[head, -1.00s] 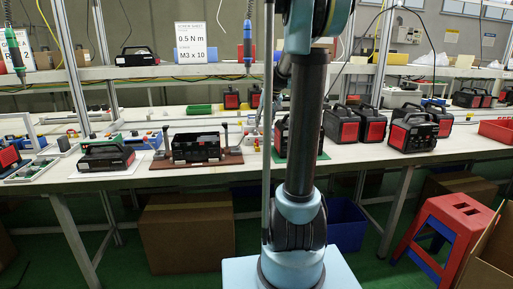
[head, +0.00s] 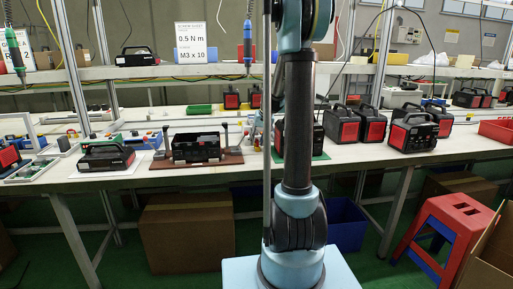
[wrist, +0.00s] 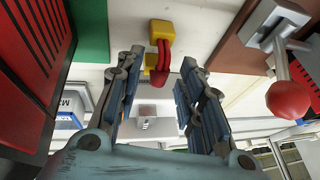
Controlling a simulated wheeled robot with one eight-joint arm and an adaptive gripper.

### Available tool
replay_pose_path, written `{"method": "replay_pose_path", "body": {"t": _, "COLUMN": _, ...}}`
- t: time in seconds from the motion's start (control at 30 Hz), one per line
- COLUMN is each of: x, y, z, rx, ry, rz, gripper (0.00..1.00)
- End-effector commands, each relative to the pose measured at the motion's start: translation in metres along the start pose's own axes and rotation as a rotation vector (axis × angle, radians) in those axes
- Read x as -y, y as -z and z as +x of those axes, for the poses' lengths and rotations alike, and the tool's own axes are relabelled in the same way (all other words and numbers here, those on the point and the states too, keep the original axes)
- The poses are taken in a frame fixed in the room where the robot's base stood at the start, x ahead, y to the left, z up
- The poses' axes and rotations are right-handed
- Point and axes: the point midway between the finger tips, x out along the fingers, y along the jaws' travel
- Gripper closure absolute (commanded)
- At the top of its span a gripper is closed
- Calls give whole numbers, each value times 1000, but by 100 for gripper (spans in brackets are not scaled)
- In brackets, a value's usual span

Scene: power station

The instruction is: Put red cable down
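The red cable (wrist: 163,60) shows in the wrist view as a short red loop with yellow ends (wrist: 162,30), against the white table surface. My gripper (wrist: 160,72) is open in the wrist view, with a finger on each side and a wide gap between them. The cable shows in this gap, near the fingertips, and neither finger visibly closes on it. I cannot tell whether the cable rests fully on the table. In the head view my arm hides most of the gripper.
A brown fixture board (head: 233,157) holding a black case (head: 196,147) is left of my arm. A green mat (head: 321,156) and black-and-red power stations (head: 342,126) are to the right. In the wrist view a red knob (wrist: 288,100) stands close by on the right.

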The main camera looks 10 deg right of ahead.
Motion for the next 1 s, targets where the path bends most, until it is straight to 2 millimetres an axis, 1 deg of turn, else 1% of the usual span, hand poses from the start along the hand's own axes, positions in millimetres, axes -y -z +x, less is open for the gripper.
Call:
{"method": "replay_pose_path", "body": {"t": 0.1, "x": 0, "y": 0, "z": 11, "rx": 0, "ry": 0, "rz": 0, "gripper": 65}}
{"method": "replay_pose_path", "body": {"t": 0.2, "x": 0, "y": 0, "z": 16, "rx": 0, "ry": 0, "rz": 0, "gripper": 65}}
{"method": "replay_pose_path", "body": {"t": 0.47, "x": 0, "y": 0, "z": 17, "rx": 0, "ry": 0, "rz": 0, "gripper": 65}}
{"method": "replay_pose_path", "body": {"t": 0.5, "x": 0, "y": 0, "z": 17, "rx": 0, "ry": 0, "rz": 0, "gripper": 74}}
{"method": "replay_pose_path", "body": {"t": 0.57, "x": 0, "y": 0, "z": 17, "rx": 0, "ry": 0, "rz": 0, "gripper": 88}}
{"method": "replay_pose_path", "body": {"t": 0.6, "x": 0, "y": 0, "z": 17, "rx": 0, "ry": 0, "rz": 0, "gripper": 97}}
{"method": "replay_pose_path", "body": {"t": 0.63, "x": 0, "y": 0, "z": 17, "rx": 0, "ry": 0, "rz": 0, "gripper": 100}}
{"method": "replay_pose_path", "body": {"t": 1.0, "x": 0, "y": 0, "z": 17, "rx": 0, "ry": 0, "rz": 0, "gripper": 100}}
